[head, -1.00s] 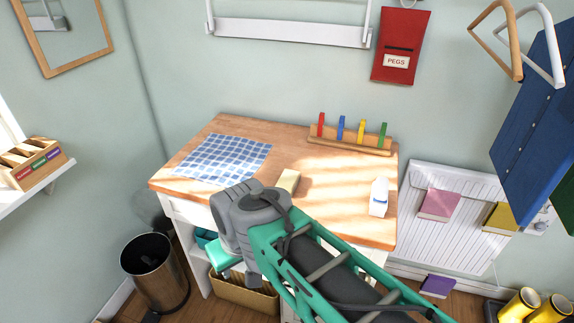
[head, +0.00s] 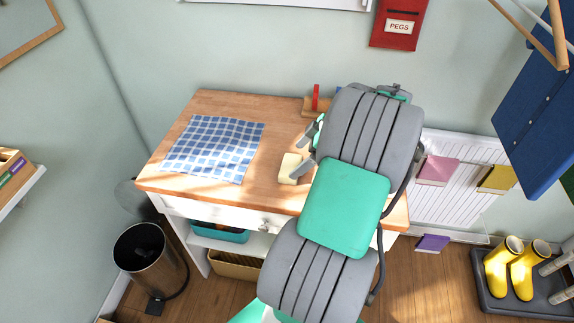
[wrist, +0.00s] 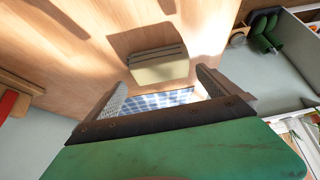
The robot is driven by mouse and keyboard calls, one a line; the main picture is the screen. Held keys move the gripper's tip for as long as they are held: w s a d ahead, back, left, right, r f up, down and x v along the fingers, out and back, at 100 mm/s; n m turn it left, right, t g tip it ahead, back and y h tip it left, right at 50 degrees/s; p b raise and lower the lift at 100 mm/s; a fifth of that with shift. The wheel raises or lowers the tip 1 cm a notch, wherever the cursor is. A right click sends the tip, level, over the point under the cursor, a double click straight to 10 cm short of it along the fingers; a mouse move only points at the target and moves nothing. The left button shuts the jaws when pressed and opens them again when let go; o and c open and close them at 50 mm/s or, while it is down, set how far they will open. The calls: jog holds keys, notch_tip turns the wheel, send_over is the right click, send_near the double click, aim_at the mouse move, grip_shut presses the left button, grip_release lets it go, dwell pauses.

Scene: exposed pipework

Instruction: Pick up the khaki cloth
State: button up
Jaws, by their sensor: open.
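The khaki cloth (head: 291,168) is a small, pale, folded block lying on the wooden desk top, right of the blue checked cloth. In the wrist view the khaki cloth (wrist: 160,68) lies ahead of the fingertips, roughly in line with the gap between them, with layered folds on its far side. My gripper (head: 305,152) is open and empty, just right of the khaki cloth in the head view, with my arm hiding much of it. In the wrist view both fingers of my gripper (wrist: 163,82) show, apart from the cloth.
The blue checked cloth (head: 214,148) lies flat on the left of the desk (head: 245,103). A peg rack (head: 314,103) at the back is partly hidden by my arm. A bin (head: 150,262) stands on the floor at left. Cloths hang on the radiator (head: 464,195) at right.

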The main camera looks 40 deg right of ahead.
aim_at(289, 164)
jog(key=p+x, duration=0.1)
jog(key=x, duration=0.4)
jog(key=shift+r, duration=0.1)
jog(key=c, duration=1.1)
jog(key=shift+o, duration=0.2)
jog(key=shift+r, duration=0.1)
jog(key=shift+r, duration=0.3)
jog(key=r, duration=0.1)
jog(key=r+b, duration=0.1)
jog(key=shift+s+d+r, duration=0.1)
jog(key=shift+s+r, duration=0.1)
jog(key=shift+r, duration=0.1)
jog(key=s+d+r, duration=0.5)
jog(key=s+r, duration=0.4)
jog(key=s, duration=0.3)
jog(key=shift+s+r, duration=0.3)
